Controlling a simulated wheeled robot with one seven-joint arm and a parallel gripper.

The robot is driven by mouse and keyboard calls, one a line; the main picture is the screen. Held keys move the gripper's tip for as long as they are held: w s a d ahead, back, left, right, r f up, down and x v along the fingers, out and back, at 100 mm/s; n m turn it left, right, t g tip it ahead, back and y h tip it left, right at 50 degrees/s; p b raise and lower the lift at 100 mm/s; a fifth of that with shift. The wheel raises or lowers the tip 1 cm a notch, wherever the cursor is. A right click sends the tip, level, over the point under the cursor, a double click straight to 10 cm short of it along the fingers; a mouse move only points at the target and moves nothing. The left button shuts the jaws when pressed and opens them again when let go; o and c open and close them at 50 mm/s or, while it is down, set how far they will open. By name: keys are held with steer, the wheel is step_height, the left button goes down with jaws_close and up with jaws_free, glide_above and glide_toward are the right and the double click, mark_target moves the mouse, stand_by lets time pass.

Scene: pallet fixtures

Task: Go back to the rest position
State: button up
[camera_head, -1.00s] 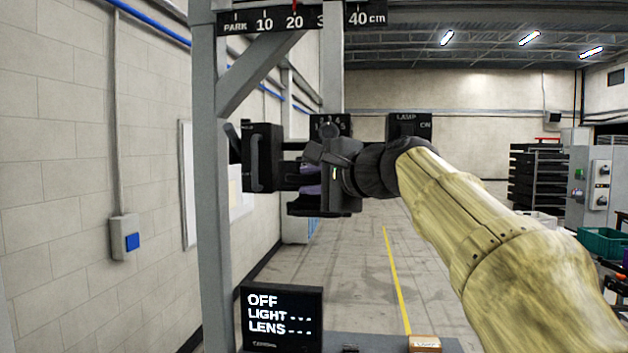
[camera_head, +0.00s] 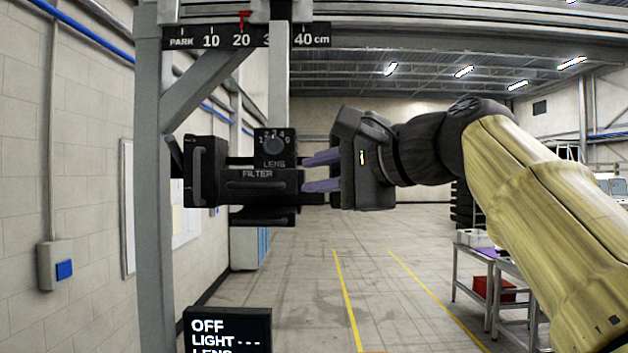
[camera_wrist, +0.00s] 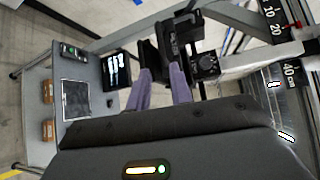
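My gripper (camera_head: 308,172) is in the middle of the head view, with its two purple fingers apart and nothing between them. The fingers point left at the dark fixture, their tips near the right end of the box marked FILTER (camera_head: 250,183); I cannot tell whether they touch it. A LENS dial (camera_head: 272,146) with numbers sits just above that box. In the wrist view, my gripper (camera_wrist: 158,72) shows both fingers apart, reaching toward the dark fixture (camera_wrist: 180,38).
A grey post (camera_head: 152,200) carries a scale (camera_head: 240,38) with a red pointer near 20. A screen (camera_head: 228,330) reads OFF. A grey table (camera_wrist: 85,125) holds boxes and a flat panel. Tables (camera_head: 480,262) stand at right; the floor between is open.

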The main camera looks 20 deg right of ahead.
steer(key=shift+v, duration=0.85)
steer(key=w+f+n+g+h, duration=0.2)
steer(key=w+f+g, duration=0.15)
steer(key=f, duration=1.25)
steer(key=w+f+n+g+h, duration=0.1)
steer(key=w+f+g+h, duration=0.3)
steer(key=f, duration=1.1)
steer(key=s+f+n+g, duration=0.1)
steer(key=s+f+n, duration=0.2)
steer(key=f, duration=0.6)
steer(key=s+a+f+n+g+h, duration=0.1)
steer(key=s+f+n, duration=0.3)
steer(key=f, duration=0.6)
steer(key=s+a+f+n+g, duration=0.1)
steer(key=s+f+n, duration=0.3)
steer(key=f, duration=0.6)
steer(key=s+g, duration=0.1)
steer(key=s, duration=0.1)
steer(key=shift+s+h, duration=0.3)
steer(key=shift+s+a, duration=0.1)
steer(key=shift+s, duration=0.05)
